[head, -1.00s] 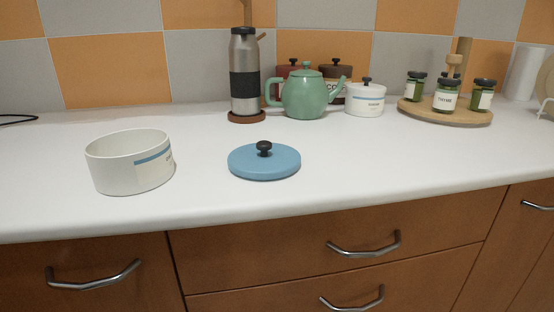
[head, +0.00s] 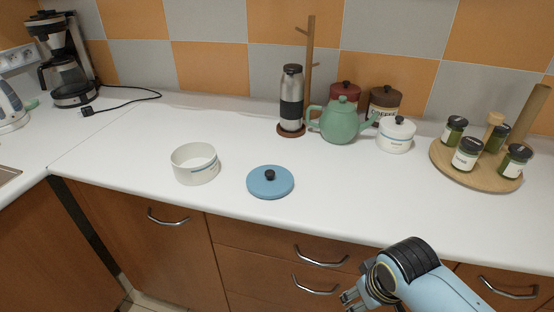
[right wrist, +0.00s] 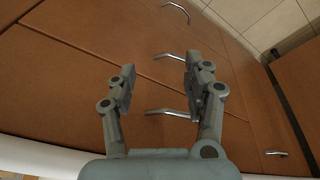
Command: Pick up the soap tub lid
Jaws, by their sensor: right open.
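The soap tub lid (head: 270,184) is a round blue disc with a black knob, lying flat on the white counter near its front edge. My right gripper (head: 352,298) is at the bottom of the head view, in front of the drawers, below and to the right of the lid. In the right wrist view my right gripper (right wrist: 160,82) is open and empty, with drawer fronts behind it. My left gripper is not in view.
Behind the lid stand a steel bottle (head: 291,100), a green teapot (head: 339,121) and a white lidded pot (head: 396,135). A round wooden board (head: 450,163) with jars is at the right. A coffee maker (head: 68,75) stands far left. The counter around the lid is clear.

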